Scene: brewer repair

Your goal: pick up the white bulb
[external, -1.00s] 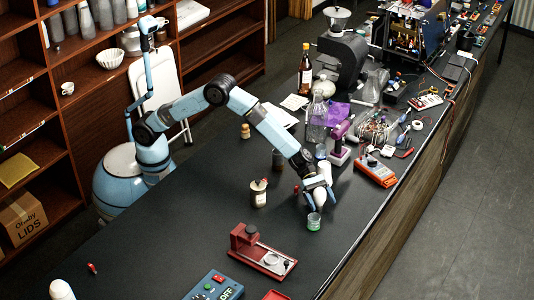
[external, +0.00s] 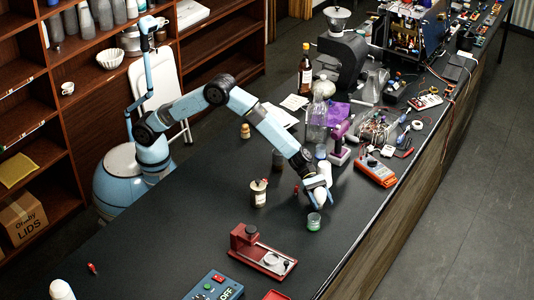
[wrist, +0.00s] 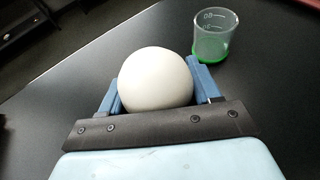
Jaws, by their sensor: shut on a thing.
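The white bulb (wrist: 156,80) is a smooth round globe between the two blue fingers of my gripper (wrist: 155,88) in the wrist view. My gripper is shut on it, with a finger on each side. In the external view my gripper (external: 318,198) is low over the right part of the black bench, and the bulb (external: 321,197) shows only in part there. I cannot tell whether the bulb touches the bench.
A small beaker with a green base (external: 314,222) stands just in front of my gripper; it also shows in the wrist view (wrist: 214,38). A red fixture (external: 262,254) is nearer the camera. The bench's left middle is clear.

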